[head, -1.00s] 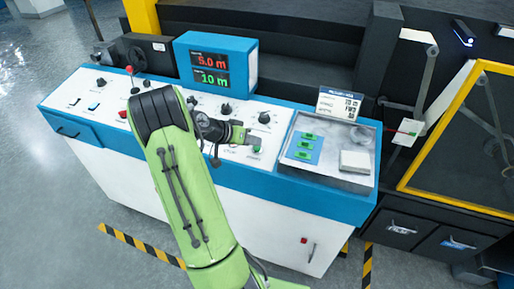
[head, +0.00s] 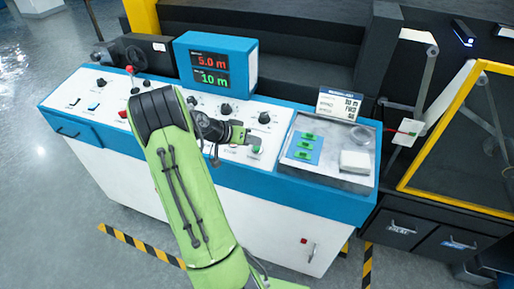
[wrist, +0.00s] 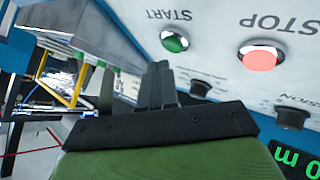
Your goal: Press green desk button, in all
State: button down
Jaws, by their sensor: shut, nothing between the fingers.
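The green button (wrist: 174,41), labelled START, sits in a metal ring on the white desk panel in the wrist view. In the head view the green button (head: 257,149) shows just below and right of my gripper (head: 254,139). In the wrist view my gripper (wrist: 160,68) is shut and empty, its fingertips close to the green button with a gap seen between them. I cannot tell the exact depth of that gap. The button's face is uncovered in the wrist view.
A red STOP button (wrist: 261,55) is beside the green one. Black knobs (head: 264,117) stand on the panel nearby. A display box (head: 215,66) rises behind, reading 5.0 m and 10 m. A recessed tray (head: 331,150) with green pieces lies to the right.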

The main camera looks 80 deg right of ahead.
jog(key=shift+f+b, duration=0.45)
jog(key=shift+b, duration=0.1)
